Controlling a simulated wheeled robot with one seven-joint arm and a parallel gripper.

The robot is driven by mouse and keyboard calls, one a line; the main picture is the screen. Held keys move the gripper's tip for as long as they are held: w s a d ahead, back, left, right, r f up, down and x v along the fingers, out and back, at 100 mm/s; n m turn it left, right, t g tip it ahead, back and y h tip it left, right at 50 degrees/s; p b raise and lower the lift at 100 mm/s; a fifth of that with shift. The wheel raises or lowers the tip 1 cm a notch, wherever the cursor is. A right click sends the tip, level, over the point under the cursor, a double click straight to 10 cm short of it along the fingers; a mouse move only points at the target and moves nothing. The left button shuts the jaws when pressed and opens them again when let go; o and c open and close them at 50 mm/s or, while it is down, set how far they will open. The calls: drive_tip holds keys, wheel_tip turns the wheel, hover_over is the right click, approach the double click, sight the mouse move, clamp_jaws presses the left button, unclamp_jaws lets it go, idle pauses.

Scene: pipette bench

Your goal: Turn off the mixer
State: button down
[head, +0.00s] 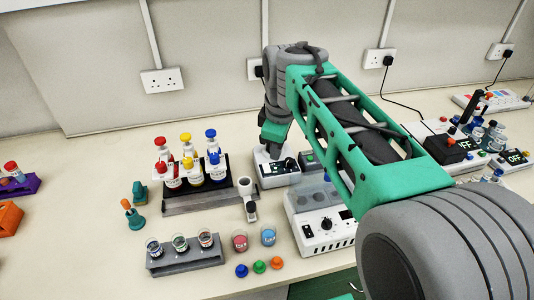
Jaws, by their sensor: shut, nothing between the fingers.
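My gripper (273,149) points down at a small white device (279,181) with a dark display, at the middle of the bench. The fingers are shut and hold nothing; the tips are at or just above the device's top, and I cannot tell whether they touch it. The gripper hides part of that top. In front and to the right stands a larger white unit (318,239) with a black knob and a small display, partly hidden by my arm. No label shows which device is the mixer.
A rack (206,201) with red, yellow and blue-capped bottles stands left of the gripper. A grey tube rack (188,260), two small beakers (240,241) and coloured caps (260,267) are in front. Devices with displays reading OFF (515,157) stand at right.

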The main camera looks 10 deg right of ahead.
drive_tip(key=s+f+m+t, duration=0.1)
drive_tip(key=s+f+m, duration=0.7)
drive_tip(key=s+m, duration=0.3)
drive_tip(key=shift+s+f+t, duration=0.2)
drive_tip(key=shift+s+t, duration=0.1)
drive_tip(key=shift+s, duration=0.75)
drive_tip(key=shift+s, duration=0.1)
